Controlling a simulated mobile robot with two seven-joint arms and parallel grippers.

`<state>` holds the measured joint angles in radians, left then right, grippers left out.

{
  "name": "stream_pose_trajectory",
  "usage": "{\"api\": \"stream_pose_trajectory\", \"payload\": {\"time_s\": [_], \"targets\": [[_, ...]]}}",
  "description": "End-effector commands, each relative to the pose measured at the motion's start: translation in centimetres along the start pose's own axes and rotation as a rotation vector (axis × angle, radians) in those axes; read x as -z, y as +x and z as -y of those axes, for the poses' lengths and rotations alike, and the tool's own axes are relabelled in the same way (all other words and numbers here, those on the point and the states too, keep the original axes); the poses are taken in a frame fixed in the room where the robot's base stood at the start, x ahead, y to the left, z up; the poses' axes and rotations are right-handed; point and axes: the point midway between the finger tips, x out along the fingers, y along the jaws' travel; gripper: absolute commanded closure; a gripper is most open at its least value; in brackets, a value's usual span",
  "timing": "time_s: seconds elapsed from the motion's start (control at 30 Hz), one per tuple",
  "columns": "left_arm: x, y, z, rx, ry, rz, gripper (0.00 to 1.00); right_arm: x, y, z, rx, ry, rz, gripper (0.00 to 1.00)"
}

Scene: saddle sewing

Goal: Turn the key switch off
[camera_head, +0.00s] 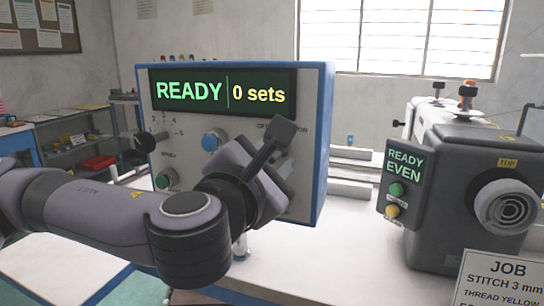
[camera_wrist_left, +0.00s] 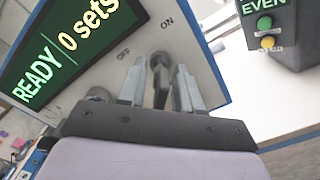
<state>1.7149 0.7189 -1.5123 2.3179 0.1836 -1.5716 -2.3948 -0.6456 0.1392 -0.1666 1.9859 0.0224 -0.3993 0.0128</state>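The key switch (camera_wrist_left: 160,66) sits on the front of the control box (camera_wrist_left: 205,62), near the printed OFF and ON labels; it looks dark, and its exact turn is hard to tell. My left gripper (camera_wrist_left: 160,76) is open, with one finger on each side of the key and visible gaps. In the head view my left gripper (camera_head: 270,150) is against the right part of the box front and hides the key. The box's display (camera_head: 222,93) reads "READY" and "0 sets". My right gripper is not in view.
White table surface (camera_head: 350,250) lies clear between.

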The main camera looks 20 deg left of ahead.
Motion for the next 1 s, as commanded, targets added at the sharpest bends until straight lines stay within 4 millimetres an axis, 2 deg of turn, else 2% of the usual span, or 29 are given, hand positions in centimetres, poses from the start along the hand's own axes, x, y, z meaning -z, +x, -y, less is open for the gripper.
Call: {"api": "stream_pose_trajectory", "payload": {"time_s": [0.13,0.17,0.23,0.27,0.67,1.0], "targets": [[0.00,-0.01,0.03,0.001,0.000,0.000,0.66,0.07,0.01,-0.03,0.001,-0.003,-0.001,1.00],[-0.01,-0.01,0.02,0.001,0.000,0.000,0.72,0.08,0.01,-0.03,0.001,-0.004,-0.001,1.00],[-0.01,-0.02,0.02,0.001,0.000,0.000,0.95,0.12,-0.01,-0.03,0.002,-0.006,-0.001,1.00],[-0.01,-0.02,0.02,0.000,0.000,0.000,1.00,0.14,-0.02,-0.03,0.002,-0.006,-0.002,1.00],[0.02,-0.03,0.06,0.001,-0.043,0.000,1.00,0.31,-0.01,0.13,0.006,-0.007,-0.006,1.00],[0.05,-0.02,0.18,0.003,-0.274,-0.001,1.00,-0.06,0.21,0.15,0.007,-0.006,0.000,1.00]]}}
